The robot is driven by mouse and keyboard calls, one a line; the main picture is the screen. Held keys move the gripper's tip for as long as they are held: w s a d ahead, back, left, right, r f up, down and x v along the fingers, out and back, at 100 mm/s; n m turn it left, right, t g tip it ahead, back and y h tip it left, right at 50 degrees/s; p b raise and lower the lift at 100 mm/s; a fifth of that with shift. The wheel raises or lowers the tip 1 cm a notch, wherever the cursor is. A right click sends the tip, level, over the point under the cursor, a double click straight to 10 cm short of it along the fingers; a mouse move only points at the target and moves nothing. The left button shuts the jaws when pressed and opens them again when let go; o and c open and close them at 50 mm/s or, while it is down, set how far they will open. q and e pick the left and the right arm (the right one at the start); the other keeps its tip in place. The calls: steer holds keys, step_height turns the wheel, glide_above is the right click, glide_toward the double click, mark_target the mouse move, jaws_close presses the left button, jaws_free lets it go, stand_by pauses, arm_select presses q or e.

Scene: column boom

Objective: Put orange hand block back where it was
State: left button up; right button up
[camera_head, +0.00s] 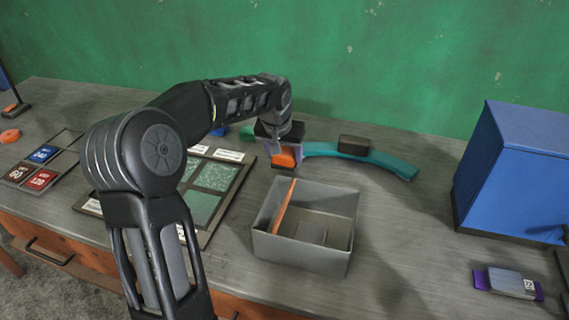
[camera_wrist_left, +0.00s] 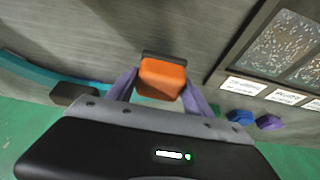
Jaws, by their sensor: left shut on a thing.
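The orange hand block (camera_head: 286,157) is between the fingers of my left gripper (camera_head: 284,153), behind the grey bin. In the left wrist view the orange block (camera_wrist_left: 162,79), with a dark base along one edge, sits between the two purple fingers (camera_wrist_left: 160,88). My left gripper is shut on it. The wrist partly hides the block in the head view, and I cannot tell whether it touches the table. My right gripper is not in view.
A grey open bin (camera_head: 334,255) stands in front, with an orange strip inside. A teal curved piece (camera_head: 395,162) carries a dark block (camera_head: 354,145). A board with green panels (camera_head: 240,190) lies left. A blue cabinet (camera_head: 510,175) stands right; a purple-and-grey block (camera_head: 508,283) lies before it.

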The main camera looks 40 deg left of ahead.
mark_target(284, 164)
arm_select(q)
steer(key=shift+f, duration=1.8)
steer(key=shift+f, duration=0.1)
steer(key=shift+f, duration=0.15)
steer(key=o, duration=1.4)
steer(key=shift+c, duration=0.2)
steer(key=shift+r, duration=0.2)
steer(key=v, duration=1.2)
